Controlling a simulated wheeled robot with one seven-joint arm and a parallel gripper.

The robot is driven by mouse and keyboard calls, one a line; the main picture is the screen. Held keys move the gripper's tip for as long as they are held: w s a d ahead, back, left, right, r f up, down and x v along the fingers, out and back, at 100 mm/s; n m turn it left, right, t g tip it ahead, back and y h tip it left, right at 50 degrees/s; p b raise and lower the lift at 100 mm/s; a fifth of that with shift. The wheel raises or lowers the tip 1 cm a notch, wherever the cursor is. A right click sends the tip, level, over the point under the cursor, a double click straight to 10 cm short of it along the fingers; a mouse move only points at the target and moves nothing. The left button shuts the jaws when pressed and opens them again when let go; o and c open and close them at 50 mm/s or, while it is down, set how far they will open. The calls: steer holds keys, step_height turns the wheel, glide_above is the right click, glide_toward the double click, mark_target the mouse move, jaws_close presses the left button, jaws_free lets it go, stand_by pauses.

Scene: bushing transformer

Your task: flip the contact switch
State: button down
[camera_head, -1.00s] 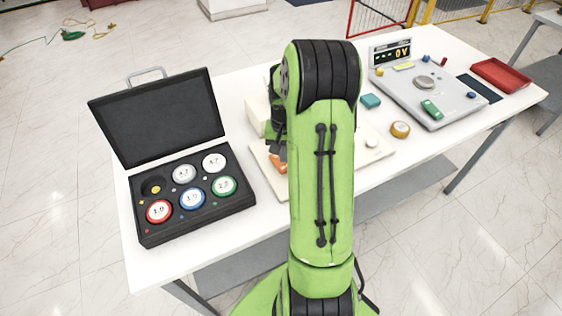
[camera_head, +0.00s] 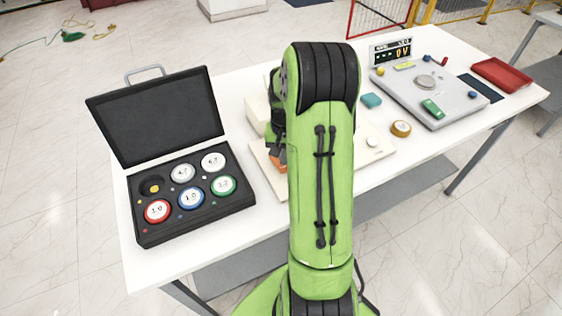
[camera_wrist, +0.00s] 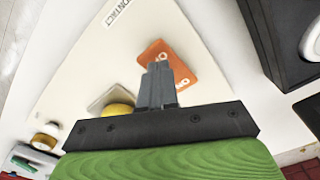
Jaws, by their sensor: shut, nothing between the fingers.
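The orange contact switch (camera_wrist: 185,65) sits on the white base plate (camera_wrist: 75,65) that carries a "CONTACT" label. My gripper (camera_wrist: 160,68) is shut and empty, its fingertips overlapping the near-left part of the orange piece in the wrist view; I cannot tell whether they touch it. A yellow dome (camera_wrist: 117,109) on a grey square is left of the fingers, partly hidden by the gripper body. In the head view the orange switch (camera_head: 278,165) shows only partly beside my green arm, which hides the gripper's fingers.
An open black case (camera_head: 240,203) with coloured round weights stands to the left. To the right are a teal block (camera_head: 371,100), a yellow-rimmed disc (camera_head: 401,129), a grey instrument panel (camera_head: 400,92) and a red tray (camera_head: 503,74). The table's front edge is clear.

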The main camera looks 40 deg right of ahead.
steer(key=shift+f+b, duration=0.6)
steer(key=shift+f, duration=0.3)
step_height(320, 180, up, 7)
steer(key=p, duration=0.5)
steer(key=shift+r+p, duration=0.15)
steer(key=shift+p, duration=0.25)
stand_by(0.4)
